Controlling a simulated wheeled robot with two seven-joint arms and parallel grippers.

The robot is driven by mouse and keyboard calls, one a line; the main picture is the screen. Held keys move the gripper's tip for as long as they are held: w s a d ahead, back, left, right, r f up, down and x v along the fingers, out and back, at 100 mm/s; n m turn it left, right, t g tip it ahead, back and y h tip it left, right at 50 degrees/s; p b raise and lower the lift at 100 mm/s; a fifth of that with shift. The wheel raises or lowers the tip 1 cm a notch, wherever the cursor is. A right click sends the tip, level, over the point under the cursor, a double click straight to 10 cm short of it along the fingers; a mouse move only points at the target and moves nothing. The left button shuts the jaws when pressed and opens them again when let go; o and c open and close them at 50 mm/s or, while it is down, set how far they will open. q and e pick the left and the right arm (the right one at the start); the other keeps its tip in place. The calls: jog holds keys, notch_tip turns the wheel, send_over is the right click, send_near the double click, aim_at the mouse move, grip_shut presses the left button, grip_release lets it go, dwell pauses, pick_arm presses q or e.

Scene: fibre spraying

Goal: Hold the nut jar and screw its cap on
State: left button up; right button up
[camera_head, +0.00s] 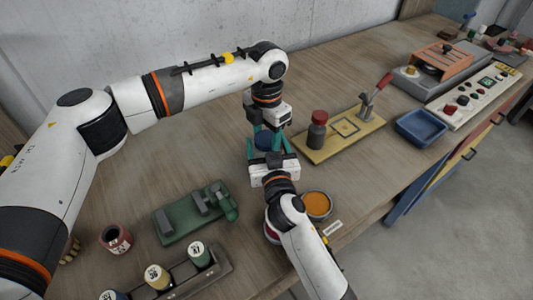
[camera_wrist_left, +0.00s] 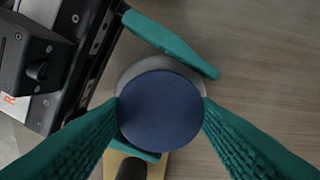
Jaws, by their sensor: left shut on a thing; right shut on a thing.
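The nut jar's dark blue cap (camera_wrist_left: 160,112) is a round disc in the middle of the left wrist view. A grey rim of the jar (camera_wrist_left: 128,72) shows around its upper edge. In the head view the blue cap (camera_head: 264,141) is partly hidden among teal fingers. My left gripper (camera_head: 263,137) comes from above, its teal fingers shut on the cap's two sides. My right gripper (camera_head: 272,160) comes from the near side, its teal fingers shut around the jar below the cap. The jar's body is mostly hidden, so I cannot tell how the cap sits on it.
A dark bottle with a red cap (camera_head: 317,130) stands on a yellow lever fixture (camera_head: 352,140) to the right. A blue tray (camera_head: 438,121) lies beyond. A green fixture (camera_head: 180,228), red pot (camera_head: 115,239) and spool rack (camera_head: 216,269) are at the near left. An orange-filled bowl (camera_head: 316,204) is beside my right arm.

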pick_arm(q)
jog(key=m, duration=0.6)
jog(key=o, duration=1.2)
jog(key=shift+c, duration=0.2)
notch_tip(320, 180, up, 12)
pick_arm(e)
jog(key=o, duration=1.9)
jog(key=shift+o, duration=0.2)
